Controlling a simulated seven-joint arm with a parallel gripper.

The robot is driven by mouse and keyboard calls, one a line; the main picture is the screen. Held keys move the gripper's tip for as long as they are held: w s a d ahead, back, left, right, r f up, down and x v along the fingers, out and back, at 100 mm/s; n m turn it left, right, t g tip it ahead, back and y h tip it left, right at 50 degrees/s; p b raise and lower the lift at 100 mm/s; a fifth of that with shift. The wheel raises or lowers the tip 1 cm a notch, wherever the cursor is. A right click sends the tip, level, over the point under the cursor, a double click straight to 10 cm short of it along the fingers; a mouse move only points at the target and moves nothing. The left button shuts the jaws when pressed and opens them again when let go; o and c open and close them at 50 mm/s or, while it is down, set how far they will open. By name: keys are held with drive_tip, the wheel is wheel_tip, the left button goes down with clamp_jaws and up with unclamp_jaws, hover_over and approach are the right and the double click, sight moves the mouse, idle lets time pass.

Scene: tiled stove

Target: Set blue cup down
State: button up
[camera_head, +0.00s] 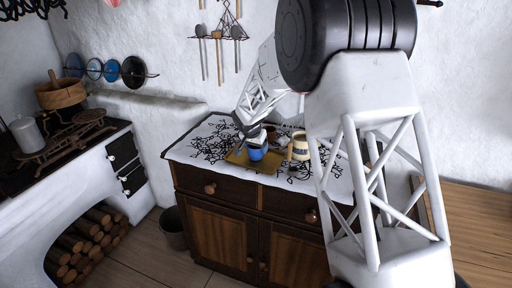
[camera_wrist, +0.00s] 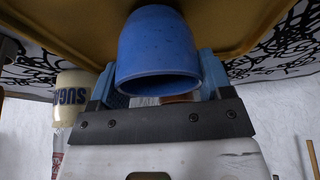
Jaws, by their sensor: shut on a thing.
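The blue cup (camera_head: 257,153) is held over the yellow tray (camera_head: 237,158) on the cabinet top. In the wrist view the blue cup (camera_wrist: 158,55) fills the space between the two light blue fingers of my gripper (camera_wrist: 158,84), with its open rim toward the camera. The yellow tray (camera_wrist: 60,22) shows behind its base. In the head view my gripper (camera_head: 256,139) is at the cup's upper part, shut on it. I cannot tell whether the cup's base touches the tray.
A cream sugar container (camera_head: 300,147) stands right of the cup; it also shows in the wrist view (camera_wrist: 73,97). Small dark items (camera_head: 280,143) stand behind. A black-and-white patterned cloth (camera_head: 200,147) covers the cabinet top, with free room left of the tray.

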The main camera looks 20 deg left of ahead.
drive_tip(key=shift+f, duration=0.15)
drive_tip(key=o, duration=1)
drive_tip(key=shift+v, duration=6.2)
drive_tip(key=shift+w, duration=0.1)
drive_tip(key=shift+d, duration=0.1)
